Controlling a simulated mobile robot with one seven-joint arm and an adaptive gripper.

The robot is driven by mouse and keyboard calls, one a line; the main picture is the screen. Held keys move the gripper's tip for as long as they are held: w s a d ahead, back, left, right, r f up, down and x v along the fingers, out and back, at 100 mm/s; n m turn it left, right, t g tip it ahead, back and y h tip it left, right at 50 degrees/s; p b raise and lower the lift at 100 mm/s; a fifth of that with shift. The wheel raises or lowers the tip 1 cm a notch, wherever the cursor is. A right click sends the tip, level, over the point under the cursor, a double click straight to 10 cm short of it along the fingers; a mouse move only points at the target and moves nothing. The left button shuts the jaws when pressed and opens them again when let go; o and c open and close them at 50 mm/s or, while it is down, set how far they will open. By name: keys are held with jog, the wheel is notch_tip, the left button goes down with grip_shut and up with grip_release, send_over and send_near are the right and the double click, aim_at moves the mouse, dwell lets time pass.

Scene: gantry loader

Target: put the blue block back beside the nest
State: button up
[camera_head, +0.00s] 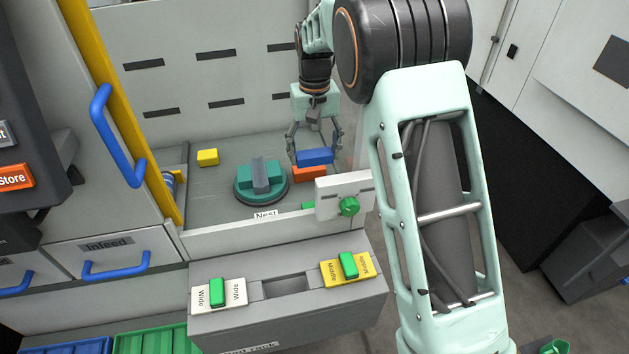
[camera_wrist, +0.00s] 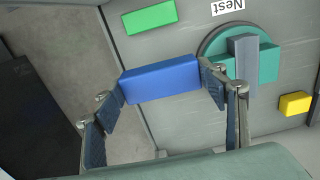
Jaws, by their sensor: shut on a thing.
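My gripper (camera_head: 314,148) is shut on the blue block (camera_head: 315,157), holding it level to the right of the nest. The wrist view shows the blue block (camera_wrist: 162,80) between the two fingertips. The nest (camera_head: 248,192) is a round teal fixture holding teal pieces with a grey bar across the middle; it also shows in the wrist view (camera_wrist: 208,46). An orange block (camera_head: 310,174) shows just under the blue block in the head view and is hidden in the wrist view. I cannot tell whether the two touch.
A yellow block (camera_head: 207,157) lies left of the nest. A rack (camera_head: 285,318) with labelled jaw pieces stands in front.

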jog(key=f, duration=1)
jog(key=shift+s+a+p, duration=0.1)
jog(key=shift+a+p, duration=0.1)
jog(key=shift+p, duration=0.1)
jog(key=shift+d+f, duration=0.2)
jog(key=shift+f, duration=0.1)
jog(key=shift+f, duration=0.15)
jog(key=o, duration=0.9)
jog(key=shift+c, duration=0.2)
jog(key=shift+o, duration=0.7)
